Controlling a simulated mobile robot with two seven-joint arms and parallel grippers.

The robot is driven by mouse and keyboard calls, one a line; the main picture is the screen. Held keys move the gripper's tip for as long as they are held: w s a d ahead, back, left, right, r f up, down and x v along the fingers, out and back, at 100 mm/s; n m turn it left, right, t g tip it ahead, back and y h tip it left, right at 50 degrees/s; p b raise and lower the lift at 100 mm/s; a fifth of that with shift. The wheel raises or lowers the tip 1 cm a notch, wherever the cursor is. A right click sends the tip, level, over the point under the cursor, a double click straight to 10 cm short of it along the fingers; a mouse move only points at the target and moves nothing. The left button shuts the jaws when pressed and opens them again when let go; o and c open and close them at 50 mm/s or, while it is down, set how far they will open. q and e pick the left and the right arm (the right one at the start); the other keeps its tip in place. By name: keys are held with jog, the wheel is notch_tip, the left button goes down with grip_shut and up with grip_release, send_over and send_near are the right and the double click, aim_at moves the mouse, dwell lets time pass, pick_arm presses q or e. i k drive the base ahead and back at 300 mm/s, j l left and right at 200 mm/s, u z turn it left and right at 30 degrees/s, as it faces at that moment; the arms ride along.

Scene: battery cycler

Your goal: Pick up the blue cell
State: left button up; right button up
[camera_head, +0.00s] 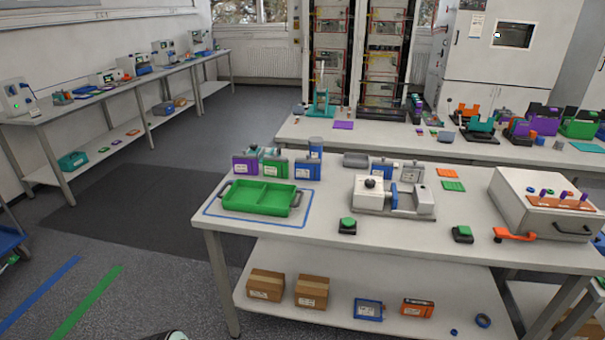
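Several blue things could be the blue cell. One upright blue cell (307,169) with a white label stands at the back of the near table, right of a purple cell (245,163) and a green cell (275,165). Another upright blue cell (381,169) stands farther right, behind a grey clamp-like fixture (395,197). A flat blue-framed item (368,309) lies on the lower shelf. A blue cylinder (315,147) shows behind the first blue cell. Neither of my grippers is recognisably in view.
A white box (545,205) stands at the right end. Green buttons (347,226) (462,233) line the front. Cardboard boxes (266,285) are below. Floor left of the table is open.

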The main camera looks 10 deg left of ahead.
aim_at(304, 171)
jog(key=i+j+z, duration=0.1)
jog(key=j+z, duration=0.2)
jog(key=j, duration=0.4)
jog(key=j+z, duration=0.35)
jog(key=j, duration=0.35)
jog(key=i, duration=0.05)
